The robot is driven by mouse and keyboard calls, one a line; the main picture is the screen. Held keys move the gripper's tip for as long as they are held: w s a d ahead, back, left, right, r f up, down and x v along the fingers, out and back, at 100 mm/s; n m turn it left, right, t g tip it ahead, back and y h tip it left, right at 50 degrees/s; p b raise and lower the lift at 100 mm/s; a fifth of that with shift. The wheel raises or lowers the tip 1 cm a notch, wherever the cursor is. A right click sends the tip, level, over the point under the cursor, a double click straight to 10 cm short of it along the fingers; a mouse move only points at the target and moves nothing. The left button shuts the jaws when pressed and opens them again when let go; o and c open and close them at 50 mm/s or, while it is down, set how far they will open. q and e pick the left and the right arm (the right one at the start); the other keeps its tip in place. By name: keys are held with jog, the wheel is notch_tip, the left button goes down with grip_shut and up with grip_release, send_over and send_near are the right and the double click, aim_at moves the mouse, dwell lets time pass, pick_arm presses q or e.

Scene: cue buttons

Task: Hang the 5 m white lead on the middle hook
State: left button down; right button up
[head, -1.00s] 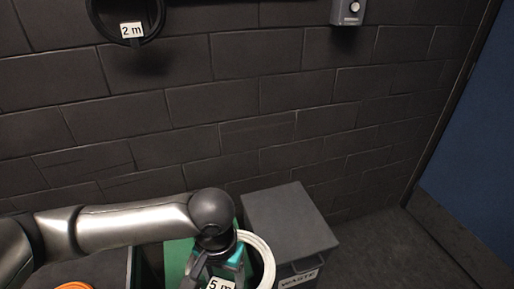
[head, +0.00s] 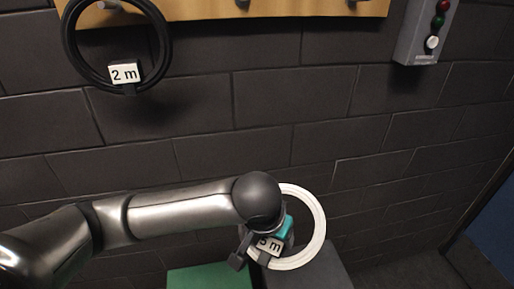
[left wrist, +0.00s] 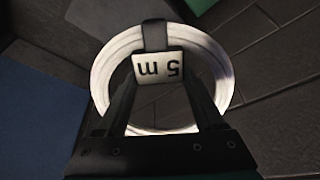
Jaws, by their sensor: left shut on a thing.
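The 5 m white lead (head: 318,220) is a coiled ring with a "5 m" tag (head: 270,244). My left gripper (head: 262,250) is shut on it at the tag and holds it up in front of the wall. In the left wrist view the white coil (left wrist: 103,78) shows behind the fingers (left wrist: 160,80), with the tag upside down between them. The middle hook (head: 242,3) is on a wooden board at the top edge of the head view, above and slightly left of the coil, partly cut off. My right gripper is out of view.
A black 2 m lead (head: 70,45) hangs from the left hook. The right hook (head: 352,3) on the board (head: 300,9) looks empty. A grey button box (head: 420,40) is at the upper right. Below are a green surface (head: 210,278) and a dark bin lid (head: 325,270).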

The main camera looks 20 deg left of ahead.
pick_arm(q)
jog(key=w+r+n+t+y+p, duration=0.1)
jog(key=w+r+t+p, duration=0.3)
jog(key=r, duration=0.6)
jog(key=w+r+n+t+p, duration=0.1)
jog(key=w+r+t+p, duration=0.3)
jog(key=r, duration=0.6)
jog(key=s+a+r+n+t+y+p, duration=0.1)
jog(key=s+a+r+n+t+y, duration=0.15)
jog(key=r, duration=0.55)
jog(key=s+a+r+n+t+y+p, duration=0.15)
jog(key=a+r+y, duration=0.25)
jog(key=r, duration=0.4)
jog(key=shift+m+t+h, duration=0.25)
jog(key=shift+m+t, duration=0.15)
jog(key=shift+m, duration=0.1)
jog(key=shift+w+a+f+b, duration=0.65)
jog(key=shift+w+a, duration=0.4)
jog(key=shift+w, duration=0.5)
jog(key=shift+w+a+f+b, duration=0.6)
jog(key=shift+w+a, duration=0.4)
jog(key=shift+w, duration=0.6)
jog(key=shift+w+a+f+b, duration=0.65)
jog(key=shift+w+a, duration=0.4)
jog(key=shift+w, duration=0.5)
jog(key=shift+f, duration=0.1)
